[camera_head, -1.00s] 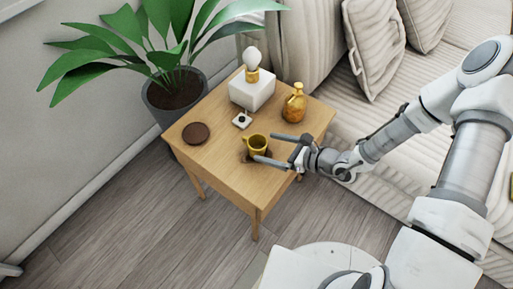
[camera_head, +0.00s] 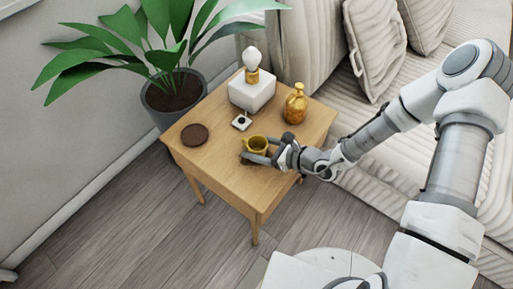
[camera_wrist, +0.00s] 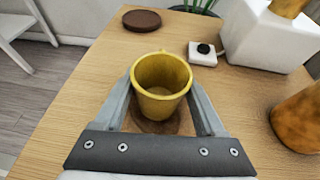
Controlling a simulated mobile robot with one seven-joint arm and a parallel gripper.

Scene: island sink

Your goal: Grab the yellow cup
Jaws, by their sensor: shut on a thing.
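The yellow cup (camera_head: 257,144) stands upright near the front part of the small wooden table. In the wrist view the yellow cup (camera_wrist: 161,82) sits between the two fingers of my gripper (camera_wrist: 163,98), with its open top facing up. A round brown patch or coaster (camera_wrist: 158,125) shows beneath it. My gripper (camera_head: 262,150) reaches in from the right and is shut on the cup, one finger on each side. I cannot tell whether the cup touches the surface below it.
On the wooden table (camera_head: 222,171) are a brown disc (camera_head: 194,135), a small white square item (camera_head: 241,122), a white block lamp (camera_head: 251,92) and an amber bottle (camera_head: 295,104). A potted plant (camera_head: 173,92) stands behind left; a sofa (camera_head: 440,120) is on the right.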

